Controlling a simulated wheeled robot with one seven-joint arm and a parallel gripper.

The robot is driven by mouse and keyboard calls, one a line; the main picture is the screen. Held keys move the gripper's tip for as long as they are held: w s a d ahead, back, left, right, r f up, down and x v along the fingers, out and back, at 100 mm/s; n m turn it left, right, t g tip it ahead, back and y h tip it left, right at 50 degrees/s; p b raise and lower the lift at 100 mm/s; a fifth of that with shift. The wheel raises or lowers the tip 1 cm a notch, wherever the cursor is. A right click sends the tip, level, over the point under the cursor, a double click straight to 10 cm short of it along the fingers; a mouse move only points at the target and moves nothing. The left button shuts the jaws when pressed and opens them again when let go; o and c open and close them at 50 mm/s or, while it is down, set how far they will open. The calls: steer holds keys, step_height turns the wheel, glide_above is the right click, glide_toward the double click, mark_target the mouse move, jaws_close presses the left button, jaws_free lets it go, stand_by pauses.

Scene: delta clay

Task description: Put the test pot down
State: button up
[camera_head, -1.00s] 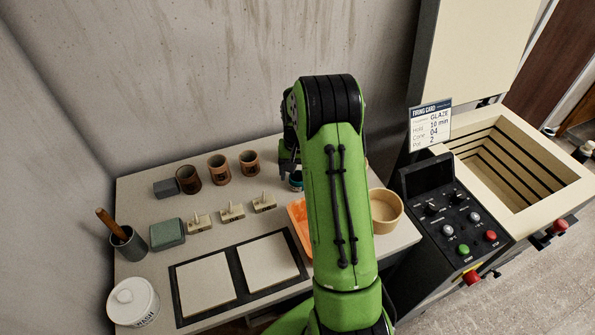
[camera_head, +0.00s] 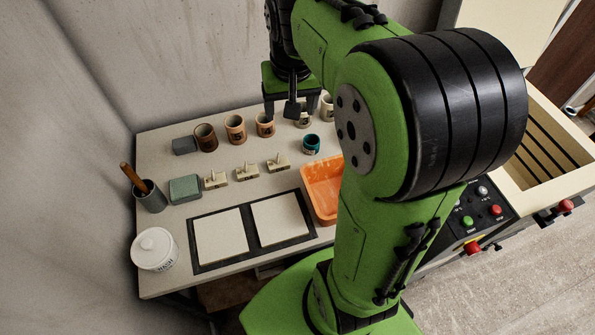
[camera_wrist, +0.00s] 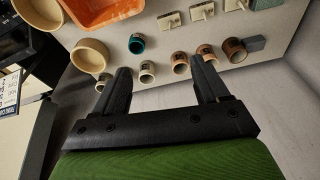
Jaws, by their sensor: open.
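A small teal pot (camera_head: 310,145) stands upright on the table, behind the orange tray; it also shows in the wrist view (camera_wrist: 136,43). It is probably the test pot, though no label confirms this. My gripper (camera_head: 290,108) is open and raised above the back of the table, behind the teal pot. In the wrist view my fingers (camera_wrist: 160,68) are spread wide with nothing held between them. The teal pot stands apart from both fingers. A pale pot (camera_wrist: 147,72) shows between the fingers in the picture, beyond their tips.
A row of pots, including a dark brown one (camera_head: 205,137), runs along the back. The orange tray (camera_head: 322,212), several small stamp-like pieces (camera_head: 247,173), two pale tiles (camera_head: 221,236) and a lidded white jar (camera_head: 154,249) share the table. The kiln (camera_head: 556,150) stands right.

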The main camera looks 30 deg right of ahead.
steer(key=s+a+n+t, duration=0.1)
steer(key=s+a, duration=0.3)
steer(key=s, duration=0.4)
steer(key=s+a+n+t, duration=0.2)
steer(key=s+a, duration=0.3)
steer(key=s, duration=0.3)
steer(key=shift+r+n+y, duration=0.35)
steer(key=shift+n+y, duration=0.05)
steer(key=shift+n, duration=0.2)
